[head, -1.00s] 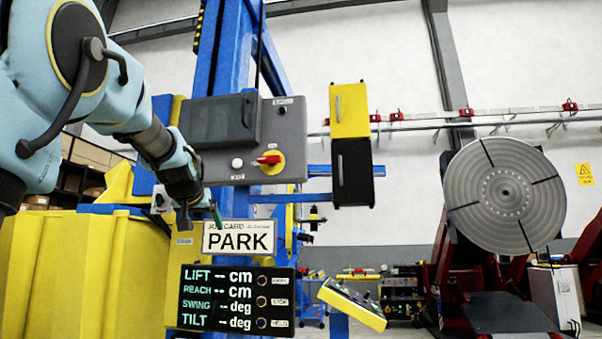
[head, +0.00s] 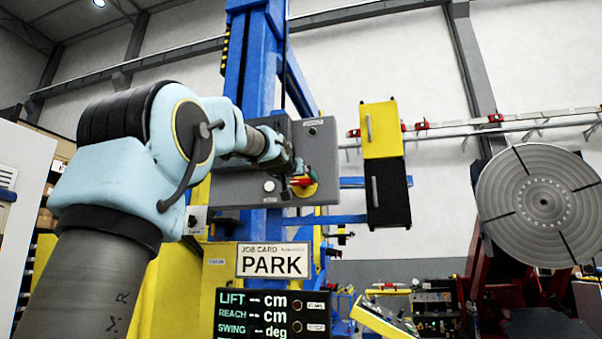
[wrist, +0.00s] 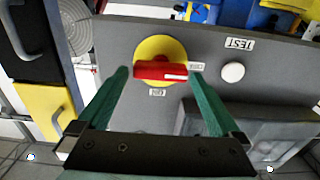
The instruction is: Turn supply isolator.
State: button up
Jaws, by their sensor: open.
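The supply isolator (wrist: 161,70) is a red handle on a round yellow plate, set on a grey panel. In the wrist view the red handle lies level across the plate, between the tips of my two green fingers. My gripper (wrist: 158,80) is open, with a finger on each side of the handle and a gap showing at each. In the head view the isolator (head: 310,188) is partly hidden behind my gripper (head: 302,180). I cannot tell how far the fingertips are from the panel.
A white TEST button (wrist: 232,72) sits beside the isolator. The grey control box (head: 235,188) hangs on a blue column. A PARK sign (head: 272,261) and a dark readout (head: 270,312) are below. Yellow and black boxes (head: 382,130) stand to the right.

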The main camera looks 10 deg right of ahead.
jog(key=shift+p+x, duration=0.3)
jog(key=shift+x, duration=0.65)
jog(key=c, duration=1.1)
